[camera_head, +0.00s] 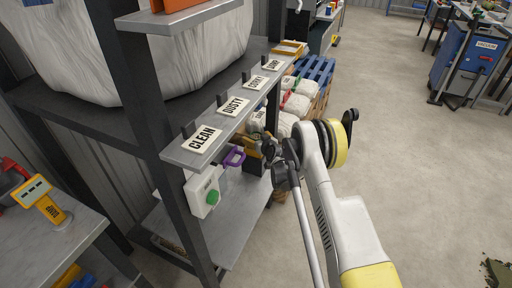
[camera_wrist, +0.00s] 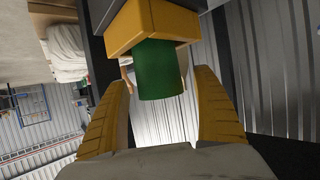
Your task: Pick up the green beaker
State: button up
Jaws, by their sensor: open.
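A green cylinder (camera_wrist: 160,70) shows in the wrist view, set against the underside of a yellow-orange block (camera_wrist: 150,27). It looks like the green beaker, but I cannot tell for sure. My gripper (camera_wrist: 163,88) is open, with one yellow finger on each side of the cylinder and visible gaps between. In the head view my gripper (camera_head: 268,148) is beside the rack's labelled shelf edge, and the green cylinder cannot be made out there.
A grey shelf edge (camera_head: 180,153) carries labels such as CLEAN and DUSTY. A purple-handled container (camera_head: 235,157) and a white box with a green button (camera_head: 202,192) are close to my gripper. A dark rack post (camera_head: 168,150) stands left. The floor (camera_head: 400,150) at right is mostly clear.

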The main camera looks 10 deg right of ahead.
jog(key=shift+w, duration=0.15)
jog(key=shift+c, duration=0.3)
jog(key=c, duration=1.4)
notch_tip(320, 180, up, 10)
jog(key=p, duration=0.4)
